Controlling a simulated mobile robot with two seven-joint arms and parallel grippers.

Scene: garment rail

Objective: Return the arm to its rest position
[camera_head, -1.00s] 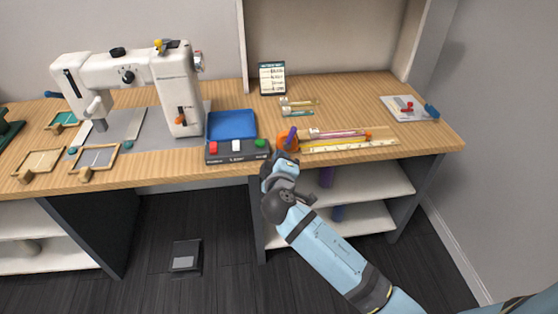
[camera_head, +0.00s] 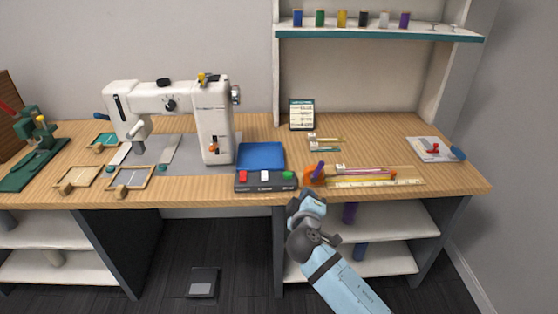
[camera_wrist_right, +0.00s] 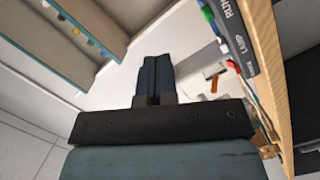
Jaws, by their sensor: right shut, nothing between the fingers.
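My right arm comes in from the bottom right of the head view. Its gripper (camera_head: 308,198) is at the table's front edge, just below an orange holder (camera_head: 313,176) with a purple item in it. I cannot tell from the head view whether it touches the edge. In the right wrist view the two dark fingers (camera_wrist_right: 155,62) are together with nothing between them. My left gripper is in neither view.
The wooden table (camera_head: 380,130) carries a white sewing machine (camera_head: 213,120), a blue tray (camera_head: 261,156), a control box (camera_head: 264,180) with coloured buttons, and a ruler (camera_head: 380,183). A shelf (camera_head: 380,33) of thread spools is above. Open shelves (camera_head: 395,218) are below. A pedal (camera_head: 203,282) lies on the floor.

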